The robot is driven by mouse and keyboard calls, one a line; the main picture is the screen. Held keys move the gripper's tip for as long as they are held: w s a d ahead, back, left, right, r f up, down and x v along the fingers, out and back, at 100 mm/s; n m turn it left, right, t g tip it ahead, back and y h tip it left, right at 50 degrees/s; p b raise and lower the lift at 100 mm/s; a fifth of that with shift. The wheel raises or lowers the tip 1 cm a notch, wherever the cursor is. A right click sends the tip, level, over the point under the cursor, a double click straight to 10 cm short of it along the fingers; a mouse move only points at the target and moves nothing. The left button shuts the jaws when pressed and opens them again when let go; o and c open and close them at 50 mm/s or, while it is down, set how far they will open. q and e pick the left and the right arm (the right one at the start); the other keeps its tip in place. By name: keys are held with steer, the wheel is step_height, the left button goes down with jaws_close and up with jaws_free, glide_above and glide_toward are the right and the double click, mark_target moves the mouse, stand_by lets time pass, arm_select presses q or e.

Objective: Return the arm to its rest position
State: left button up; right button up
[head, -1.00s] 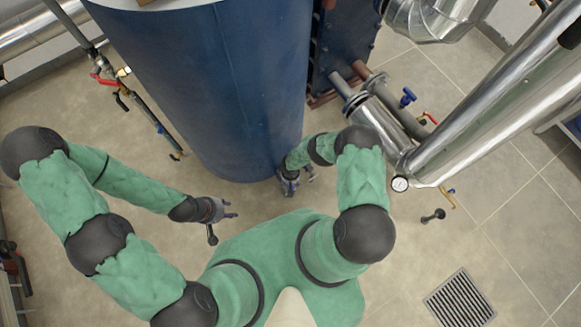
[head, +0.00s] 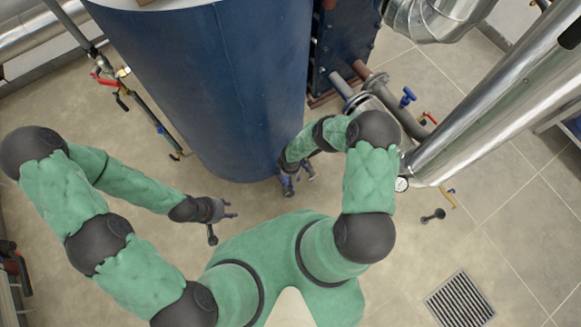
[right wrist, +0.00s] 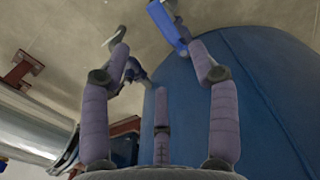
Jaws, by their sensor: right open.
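My right arm (head: 369,182) is bent, its forearm reaching left toward the base of the blue tank (head: 215,80). My right gripper (head: 297,190) is beside the tank's lower front edge in the head view.
Insulated silver pipe (head: 490,105) with a gauge (head: 401,184) is close to my right elbow. A blue valve handle (head: 408,96) and a red one (head: 429,118) are behind it. Thin piping (head: 140,105) stands at left. The floor at right with a drain grate (head: 460,300) is open.

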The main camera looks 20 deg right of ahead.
steer(key=shift+a+r, duration=0.1)
stand_by(0.6)
steer(key=s+a+r+m+y, duration=0.2)
steer(key=s+a+r+y, duration=0.15)
steer(key=a+r, duration=0.75)
steer(key=s+d+r+m, duration=0.1)
steer(key=s+r, duration=0.3)
steer(key=r, duration=0.4)
steer(key=s+d+r+m+p, duration=0.1)
steer(key=s+r, duration=0.3)
steer(key=r, duration=0.4)
steer(key=shift+r, duration=0.35)
